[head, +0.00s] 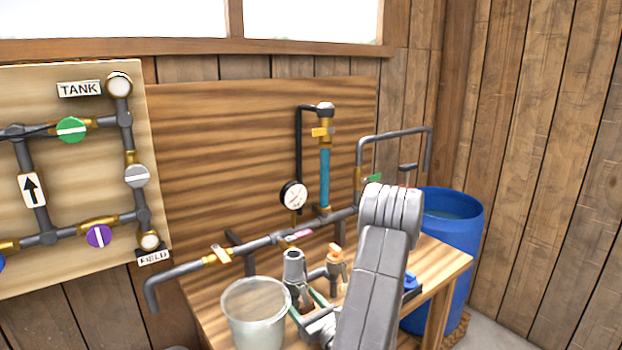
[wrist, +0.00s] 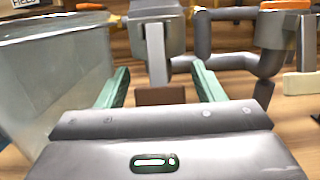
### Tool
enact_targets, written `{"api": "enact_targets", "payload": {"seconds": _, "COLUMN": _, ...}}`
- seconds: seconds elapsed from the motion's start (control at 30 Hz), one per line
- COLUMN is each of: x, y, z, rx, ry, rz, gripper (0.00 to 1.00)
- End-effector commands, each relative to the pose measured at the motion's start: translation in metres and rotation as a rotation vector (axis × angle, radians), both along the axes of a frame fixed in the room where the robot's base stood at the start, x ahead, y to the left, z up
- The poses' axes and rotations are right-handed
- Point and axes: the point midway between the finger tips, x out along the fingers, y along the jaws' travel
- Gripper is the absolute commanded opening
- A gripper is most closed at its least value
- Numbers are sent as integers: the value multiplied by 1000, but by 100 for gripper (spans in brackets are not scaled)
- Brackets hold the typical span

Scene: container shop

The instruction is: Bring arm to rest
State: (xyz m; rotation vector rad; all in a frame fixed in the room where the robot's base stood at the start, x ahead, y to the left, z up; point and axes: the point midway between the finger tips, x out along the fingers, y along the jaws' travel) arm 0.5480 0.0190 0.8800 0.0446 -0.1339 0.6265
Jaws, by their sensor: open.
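My gripper (head: 306,304) is low over the wooden bench, just right of the clear bucket (head: 255,312), with my grey arm reaching down to it from the right. In the wrist view my gripper (wrist: 160,82) has its two green fingers spread apart, with nothing clamped between them. A grey upright fitting (wrist: 156,52) and a small brown block (wrist: 160,96) show in the gap between the fingers; I cannot tell how far beyond the tips they are. The bucket (wrist: 60,75) stands close to the left finger.
A pipe run with a gauge (head: 293,195) and a blue tube (head: 325,178) stands behind my gripper. An orange-handled valve (head: 336,256) is just right of it. A blue barrel (head: 458,212) stands right of the bench. A valve board (head: 75,215) hangs at left.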

Motion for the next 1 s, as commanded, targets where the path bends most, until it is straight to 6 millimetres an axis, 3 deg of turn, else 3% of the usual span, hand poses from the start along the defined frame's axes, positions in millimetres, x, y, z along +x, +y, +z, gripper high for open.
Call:
{"api": "enact_targets", "payload": {"seconds": 0.47, "x": -6, "y": -5, "z": 7, "rx": -83, "ry": 115, "rz": 0, "gripper": 62}}
{"api": "enact_targets", "payload": {"seconds": 0.57, "x": -22, "y": -18, "z": -1, "rx": -84, "ry": 115, "rz": -4, "gripper": 62}}
{"api": "enact_targets", "payload": {"seconds": 1.0, "x": -79, "y": -59, "z": 0, "rx": -83, "ry": 112, "rz": -4, "gripper": 62}}
